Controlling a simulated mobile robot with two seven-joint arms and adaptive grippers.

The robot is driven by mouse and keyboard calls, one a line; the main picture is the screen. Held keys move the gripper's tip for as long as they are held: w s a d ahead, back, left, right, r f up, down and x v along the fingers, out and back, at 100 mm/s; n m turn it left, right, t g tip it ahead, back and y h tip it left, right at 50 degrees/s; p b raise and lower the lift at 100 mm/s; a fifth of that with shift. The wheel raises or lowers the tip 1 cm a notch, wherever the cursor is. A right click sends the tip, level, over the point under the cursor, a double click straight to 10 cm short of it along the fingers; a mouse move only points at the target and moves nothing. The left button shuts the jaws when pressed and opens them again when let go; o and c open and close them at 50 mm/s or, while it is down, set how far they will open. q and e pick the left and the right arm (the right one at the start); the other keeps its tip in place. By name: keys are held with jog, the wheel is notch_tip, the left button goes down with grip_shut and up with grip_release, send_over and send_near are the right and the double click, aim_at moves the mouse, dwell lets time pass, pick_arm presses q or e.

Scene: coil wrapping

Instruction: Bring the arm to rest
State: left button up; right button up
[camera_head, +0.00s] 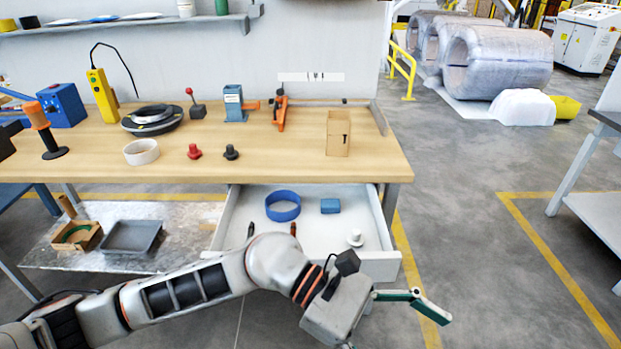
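My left arm reaches in from the lower left, in front of the workbench (290,168). My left gripper (398,328) is at the bottom, just right of and in front of the open drawer (330,243). One green-tipped finger stretches out to the right over the floor. Only a bit of the other finger shows at the bottom edge, well apart from it. The gripper looks open, and nothing shows between the fingers. My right gripper is out of view.
The drawer holds a blue ring (283,206), a blue block (330,206) and a white knobbed piece (355,238). A white tape roll (141,152) and a cardboard box (338,133) stand on the bench. The floor to the right (480,250) is clear.

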pick_arm(q)
jog(key=w+r+n+t+h, duration=0.65)
jog(key=r+n+h, duration=0.25)
jog(key=n, duration=0.6)
jog(key=w+a+f+n+t+y+p, duration=0.1)
jog(key=w+a+f+n+t+y, duration=0.65)
jog(key=n+t, duration=1.1)
jog(key=w+a+f+n+g+y, duration=0.25)
jog(key=a+f+n+y, duration=0.55)
jog(key=a+f+n, duration=0.95)
jog(key=s+a+f+n+g+y, duration=0.2)
jog(key=s+a+f, duration=0.3)
jog(key=f, duration=0.3)
jog(key=s+a+f+n+g+y+p, duration=0.1)
jog(key=s+a+f+n+g+y, duration=0.1)
jog(key=s+a+f+n, duration=0.2)
jog(key=s+a+f, duration=0.1)
jog(key=s+f, duration=0.2)
jog(key=f, duration=0.1)
jog(key=shift+s+a+g, duration=0.25)
jog(key=shift+g, duration=0.1)
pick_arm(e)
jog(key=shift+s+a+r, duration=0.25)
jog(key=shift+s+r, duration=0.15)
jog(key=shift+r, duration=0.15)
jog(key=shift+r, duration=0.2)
